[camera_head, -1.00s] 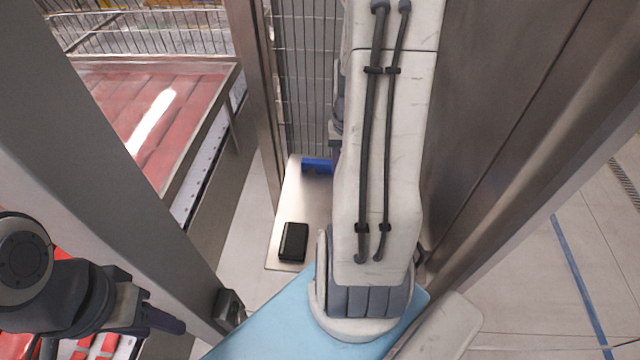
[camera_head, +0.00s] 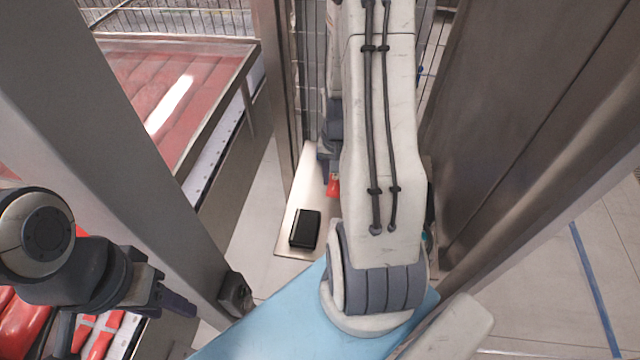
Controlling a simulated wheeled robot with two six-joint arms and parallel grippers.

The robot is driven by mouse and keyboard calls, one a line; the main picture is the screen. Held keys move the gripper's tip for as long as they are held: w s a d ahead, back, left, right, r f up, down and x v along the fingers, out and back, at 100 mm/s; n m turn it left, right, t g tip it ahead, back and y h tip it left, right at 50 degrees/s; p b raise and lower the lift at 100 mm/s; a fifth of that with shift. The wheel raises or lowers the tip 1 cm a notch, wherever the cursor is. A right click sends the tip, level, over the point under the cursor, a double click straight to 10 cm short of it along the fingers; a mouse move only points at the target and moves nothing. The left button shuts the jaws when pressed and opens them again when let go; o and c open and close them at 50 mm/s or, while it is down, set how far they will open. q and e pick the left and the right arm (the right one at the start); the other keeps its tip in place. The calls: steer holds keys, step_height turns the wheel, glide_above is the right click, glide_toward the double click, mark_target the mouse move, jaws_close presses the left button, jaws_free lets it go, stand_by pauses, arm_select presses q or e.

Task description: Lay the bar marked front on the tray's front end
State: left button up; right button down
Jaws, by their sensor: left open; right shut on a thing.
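The tray (camera_head: 287,241) is a pale narrow plate low between the machine posts. A black block (camera_head: 305,229) lies on its near end. My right arm reaches away over the tray's right side and hides part of it. My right gripper (camera_head: 328,168) is over the tray's far part, largely covered by the arm, and shut on a small red piece (camera_head: 333,187) that shows at its fingertips. I cannot read any marking on it or on the block. My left gripper (camera_head: 172,298) is open and empty at lower left, apart from the tray.
A grey post (camera_head: 120,170) stands between my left arm and the tray. A red-topped machine bed (camera_head: 140,90) lies at upper left. A brown metal panel (camera_head: 500,130) closes the right side. Red pieces (camera_head: 100,340) lie at lower left.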

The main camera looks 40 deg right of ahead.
mark_target(318, 196)
steer(key=w+f, duration=0.1)
steer(key=w+a, duration=0.1)
steer(key=w+a+f+p, duration=0.1)
steer(key=shift+w+f, duration=0.3)
steer(key=shift+w, duration=0.1)
step_height(318, 196, down, 4)
steer(key=shift+r+p, duration=0.2)
steer(key=shift+p, duration=0.4)
steer(key=shift+f, duration=0.2)
steer(key=shift+f, duration=0.2)
steer(key=c, duration=0.5)
jaws_free()
steer(key=shift+r, duration=0.1)
